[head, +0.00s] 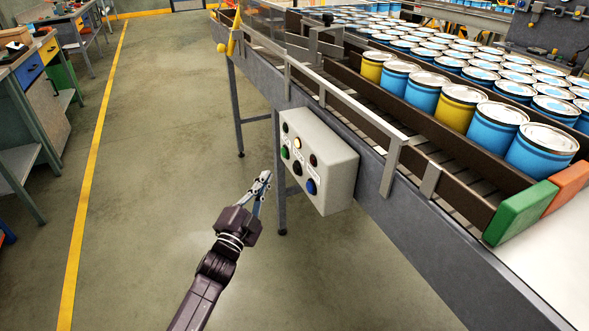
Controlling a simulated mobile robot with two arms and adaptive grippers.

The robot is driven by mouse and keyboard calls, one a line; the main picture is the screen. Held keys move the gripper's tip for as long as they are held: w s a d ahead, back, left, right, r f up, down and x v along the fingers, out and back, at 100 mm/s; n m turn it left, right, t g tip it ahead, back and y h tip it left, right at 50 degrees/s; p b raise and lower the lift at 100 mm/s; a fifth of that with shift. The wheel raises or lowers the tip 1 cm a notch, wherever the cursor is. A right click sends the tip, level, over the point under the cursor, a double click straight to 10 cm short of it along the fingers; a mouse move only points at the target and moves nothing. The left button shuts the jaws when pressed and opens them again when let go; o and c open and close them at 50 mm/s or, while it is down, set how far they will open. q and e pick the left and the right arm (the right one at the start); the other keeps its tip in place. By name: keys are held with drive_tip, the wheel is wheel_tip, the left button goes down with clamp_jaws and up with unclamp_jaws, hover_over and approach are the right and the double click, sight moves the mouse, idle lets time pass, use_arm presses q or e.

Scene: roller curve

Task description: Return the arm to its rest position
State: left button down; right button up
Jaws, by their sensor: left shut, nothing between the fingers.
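My left gripper (262,182) reaches up from the bottom of the head view. Its fingers are shut with nothing between them. It is over the floor, just left of a grey control box (339,163) on the conveyor's side, with a small gap showing between them in the picture. The box's front has several round buttons, among them a green one (284,153) and a blue one (311,186). My right gripper is not in view.
The roller conveyor (436,268) with blue and yellow cans (541,153) fills the right side. A green block (520,212) and an orange block sit at its near end. Workbenches (47,98) stand at the left. The floor (150,170) between is clear, with a yellow line (93,170).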

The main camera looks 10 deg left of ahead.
use_arm(q)
drive_tip(key=s+a+f+n+g+y, duration=0.1)
drive_tip(key=s+f+n+g, duration=0.15)
drive_tip(key=s+f, duration=0.7)
drive_tip(key=s+a+f+n+g+y, duration=0.15)
drive_tip(key=f+g, duration=0.25)
drive_tip(key=f, duration=1.3)
drive_tip(key=s+f+n+g+y, duration=0.1)
drive_tip(key=s+f+n+g, duration=0.15)
drive_tip(key=s+f, duration=0.7)
drive_tip(key=s+a+f+n+g, duration=0.1)
drive_tip(key=s+f+n+g, duration=0.3)
drive_tip(key=s+f, duration=1.4)
drive_tip(key=s+f+g, duration=0.3)
drive_tip(key=s, duration=0.8)
drive_tip(key=s+f+n+g, duration=0.1)
drive_tip(key=s+f+g, duration=0.2)
drive_tip(key=s, duration=0.8)
drive_tip(key=shift+s+a+f+y, duration=0.3)
drive_tip(key=shift+a+y, duration=0.05)
drive_tip(key=shift+a, duration=0.05)
